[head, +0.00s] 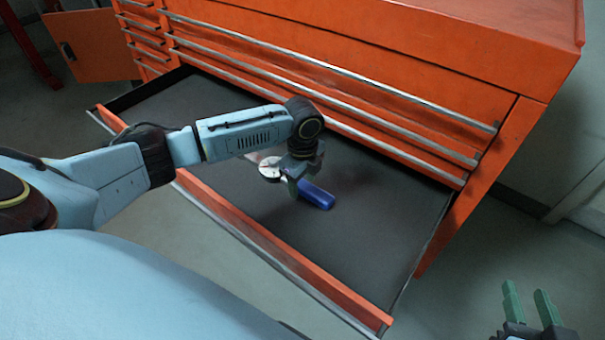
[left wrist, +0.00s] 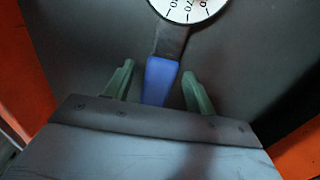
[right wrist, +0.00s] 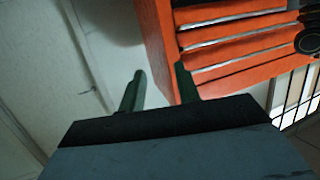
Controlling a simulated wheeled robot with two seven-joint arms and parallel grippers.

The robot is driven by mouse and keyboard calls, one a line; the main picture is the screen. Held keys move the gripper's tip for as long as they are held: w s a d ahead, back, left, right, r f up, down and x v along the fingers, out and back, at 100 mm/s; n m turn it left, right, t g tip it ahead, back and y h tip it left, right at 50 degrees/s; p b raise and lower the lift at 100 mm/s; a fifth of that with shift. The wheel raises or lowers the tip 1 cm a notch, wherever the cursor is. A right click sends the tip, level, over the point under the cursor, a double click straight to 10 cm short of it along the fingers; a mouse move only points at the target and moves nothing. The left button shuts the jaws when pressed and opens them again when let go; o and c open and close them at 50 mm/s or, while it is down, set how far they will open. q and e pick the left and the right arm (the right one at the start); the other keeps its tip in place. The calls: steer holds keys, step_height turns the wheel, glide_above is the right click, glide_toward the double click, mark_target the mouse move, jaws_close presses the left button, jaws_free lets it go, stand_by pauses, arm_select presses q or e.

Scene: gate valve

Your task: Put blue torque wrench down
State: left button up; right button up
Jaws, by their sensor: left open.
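The blue torque wrench (head: 318,195) lies in the open drawer (head: 365,240) of the orange tool cabinet, with its blue handle and round white dial showing. My left gripper (head: 305,183) is above the wrench in the head view and partly hides its middle. In the left wrist view, the open fingers of my left gripper (left wrist: 157,82) stand on either side of the blue handle (left wrist: 160,80), with gaps to it. The dial (left wrist: 190,6) is cut off by the top edge. My right gripper (head: 530,305) is open and empty at the lower right, outside the drawer.
The orange cabinet (head: 400,60) has several closed drawers with metal handle rails above the open one. The drawer's orange front wall (head: 270,250) is near my body. The drawer floor right of the wrench is clear. An orange door (head: 95,45) stands at the far left.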

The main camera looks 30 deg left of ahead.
arm_select(q)
steer(key=shift+r, duration=0.25)
step_height(320, 180, up, 5)
steer(key=shift+f+p, duration=0.2)
steer(key=shift+p, duration=1)
step_height(320, 180, up, 7)
steer(key=p, duration=0.3)
arm_select(e)
steer(key=s+d+f+g+h, duration=0.1)
steer(key=s+d+f+g, duration=0.2)
steer(key=s+f+g, duration=0.2)
steer(key=s+d+f+g+h, duration=0.2)
steer(key=s+d+f+g, duration=0.1)
steer(key=s+f+g, duration=0.3)
step_height(320, 180, down, 2)
steer(key=shift+s+d+f+m+h, duration=0.1)
steer(key=shift+s+d+m+h, duration=0.25)
steer(key=shift+s, duration=0.2)
